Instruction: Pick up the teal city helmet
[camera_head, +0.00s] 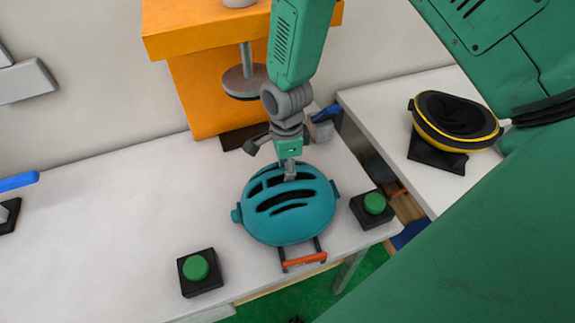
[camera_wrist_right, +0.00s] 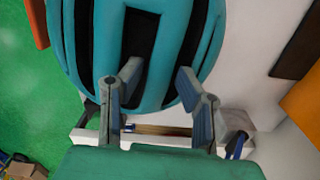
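The teal helmet (camera_head: 310,222) sits on the front part of the white table in the head view, with dark vent slots across its shell. It also fills the upper part of the right wrist view (camera_wrist_right: 84,50). My right gripper (camera_head: 290,174) is over the top of the helmet, pointing down. In the right wrist view its two grey fingers (camera_wrist_right: 158,72) are apart, with a teal rib between their tips, near the vent slots. I cannot tell if they touch the shell. My left gripper is not in view.
Black boxes with green buttons stand left (camera_head: 196,270) and right (camera_head: 373,206) of the helmet. An orange-red handle (camera_head: 304,259) is in front of it. The orange tower (camera_head: 205,85) stands behind. A yellow-and-black helmet (camera_head: 455,118) sits on the right table. The table's left is mostly clear.

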